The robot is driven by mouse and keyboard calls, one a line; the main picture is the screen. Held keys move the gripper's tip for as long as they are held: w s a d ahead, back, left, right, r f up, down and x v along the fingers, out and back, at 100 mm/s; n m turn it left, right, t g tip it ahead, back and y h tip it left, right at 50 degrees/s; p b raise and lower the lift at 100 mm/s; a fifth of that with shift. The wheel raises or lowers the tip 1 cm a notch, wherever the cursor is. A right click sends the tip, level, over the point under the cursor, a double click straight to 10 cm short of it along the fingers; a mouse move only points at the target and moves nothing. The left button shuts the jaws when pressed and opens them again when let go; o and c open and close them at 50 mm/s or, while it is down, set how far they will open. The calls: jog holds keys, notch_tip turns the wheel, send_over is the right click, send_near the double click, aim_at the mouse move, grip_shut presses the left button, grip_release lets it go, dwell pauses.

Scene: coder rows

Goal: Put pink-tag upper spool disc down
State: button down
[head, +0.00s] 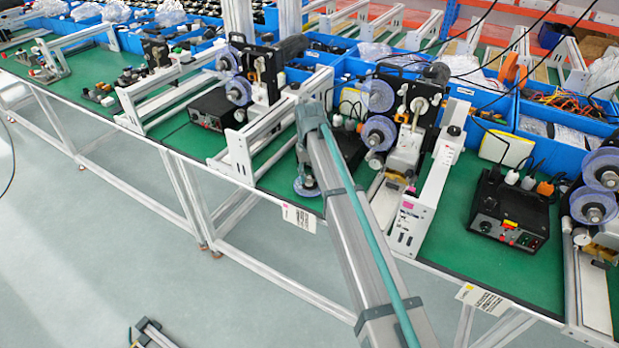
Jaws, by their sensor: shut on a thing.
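A translucent violet-blue spool disc (306,188) lies flat at the green mat near the table's front edge, just above the label with a pink mark (299,217). My gripper (308,180) points down over its middle and is shut on it; my arm link partly hides the fingers. I cannot tell whether the disc touches the mat. To the right, the pink-marked winding station (408,210) carries a pale upper round plate (378,95) without a visible hub and a lower spool disc (380,133) with a hub.
A black control box (510,212) stands at the right, by the yellow-marked label (485,299). Another black box (213,107) and a white frame (268,135) stand left of the disc. Blue bins (345,68) line the back.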

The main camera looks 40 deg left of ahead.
aim_at(310, 177)
jog(key=shift+f, duration=0.9)
jog(key=shift+f, duration=0.15)
jog(key=c, duration=0.8)
grip_release()
notch_tip(310, 177, up, 12)
jog(key=shift+r+b, duration=0.2)
jog(key=shift+b, duration=0.9)
